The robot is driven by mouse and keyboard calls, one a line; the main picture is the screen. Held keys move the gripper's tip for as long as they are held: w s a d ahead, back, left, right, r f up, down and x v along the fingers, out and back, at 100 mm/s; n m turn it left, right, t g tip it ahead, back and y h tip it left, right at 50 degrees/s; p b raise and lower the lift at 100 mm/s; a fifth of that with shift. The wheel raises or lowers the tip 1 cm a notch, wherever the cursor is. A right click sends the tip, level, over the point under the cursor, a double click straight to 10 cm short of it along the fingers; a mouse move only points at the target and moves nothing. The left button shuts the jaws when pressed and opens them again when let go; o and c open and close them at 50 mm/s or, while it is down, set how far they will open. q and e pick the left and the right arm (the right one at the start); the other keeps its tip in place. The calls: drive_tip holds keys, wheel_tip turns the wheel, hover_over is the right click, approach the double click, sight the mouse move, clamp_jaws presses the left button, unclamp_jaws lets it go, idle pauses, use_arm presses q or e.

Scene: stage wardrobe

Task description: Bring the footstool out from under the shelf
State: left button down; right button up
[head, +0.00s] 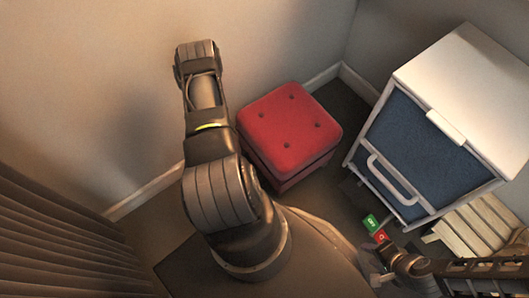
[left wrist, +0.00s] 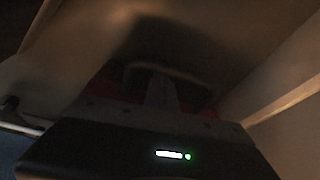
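The footstool (head: 290,130) has a red, buttoned cushion top. In the head view it stands on the dark floor near the wall corner, with its top uncovered. It is left of a white unit with a blue front (head: 425,150), and I see no shelf over it. My left arm rises left of the footstool, but its gripper is not seen in the head view. In the dim left wrist view my left gripper (left wrist: 162,90) shows dark against a dull red patch, probably the footstool; contact is unclear. My right gripper (head: 376,270) is at the lower right, small and partly hidden, apart from the footstool.
Small green and red labels (head: 375,229) show near my right gripper. A ribbed dark curtain (head: 60,245) hangs at the left. Walls close in behind the footstool.

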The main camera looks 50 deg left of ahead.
use_arm(q)
drive_tip(key=s, duration=0.9)
drive_tip(key=shift+s, duration=0.15)
drive_tip(key=p+v, duration=0.3)
drive_tip(key=v, duration=0.4)
drive_tip(key=shift+r, duration=0.4)
drive_tip(key=shift+p, duration=0.35)
